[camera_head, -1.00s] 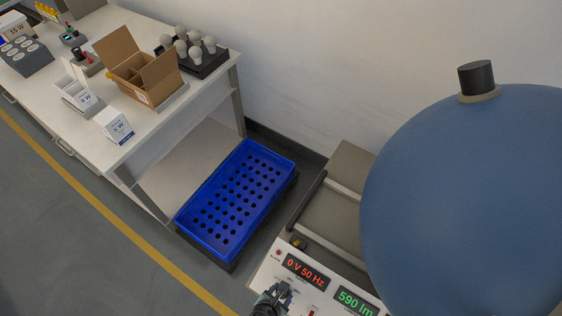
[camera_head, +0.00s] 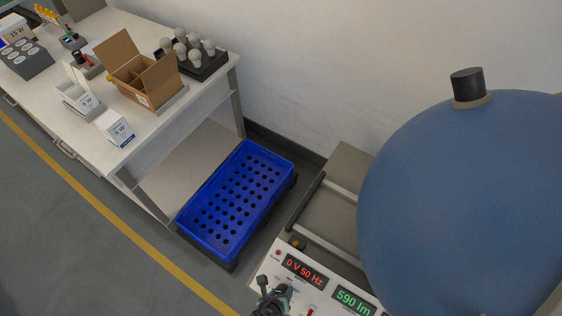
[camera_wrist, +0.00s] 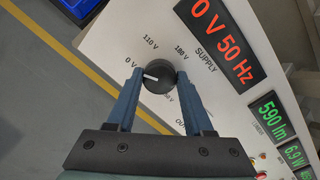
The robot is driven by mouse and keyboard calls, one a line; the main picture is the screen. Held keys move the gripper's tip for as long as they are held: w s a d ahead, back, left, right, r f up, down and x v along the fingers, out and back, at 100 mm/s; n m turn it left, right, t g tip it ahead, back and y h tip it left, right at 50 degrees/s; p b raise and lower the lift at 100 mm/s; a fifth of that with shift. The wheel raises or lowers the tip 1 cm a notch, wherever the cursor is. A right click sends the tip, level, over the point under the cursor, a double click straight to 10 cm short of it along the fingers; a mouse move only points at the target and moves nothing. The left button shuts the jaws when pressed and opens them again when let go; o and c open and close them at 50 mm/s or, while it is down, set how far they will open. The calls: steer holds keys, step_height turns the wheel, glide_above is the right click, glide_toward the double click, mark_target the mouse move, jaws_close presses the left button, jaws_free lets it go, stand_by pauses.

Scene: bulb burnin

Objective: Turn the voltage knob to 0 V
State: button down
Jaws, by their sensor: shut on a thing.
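The voltage knob (camera_wrist: 158,77) is black and round with a white pointer line, in the middle of the wrist view. Its pointer aims left, toward the 0 V mark. Marks for 110 V and 180 V show around it, and another mark is partly hidden. My gripper (camera_wrist: 157,80) has its two blue fingers on either side of the knob and is shut on it. In the head view my gripper (camera_head: 275,295) is at the bottom, over the panel. The red supply display (camera_head: 304,270) reads 0 V 50 Hz. It also shows in the wrist view (camera_wrist: 225,38).
A green display (camera_head: 353,302) reads 590 lm. A large blue sphere (camera_head: 465,200) stands right of the panel. A blue perforated crate (camera_head: 190,238) is on the floor to the left. A white bench (camera_head: 150,125) with bulbs and boxes stands at upper left.

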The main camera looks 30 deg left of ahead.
steer(key=shift+n, duration=0.5)
steer(key=shift+c, duration=1.5)
jaws_free()
steer(key=shift+r, duration=0.1)
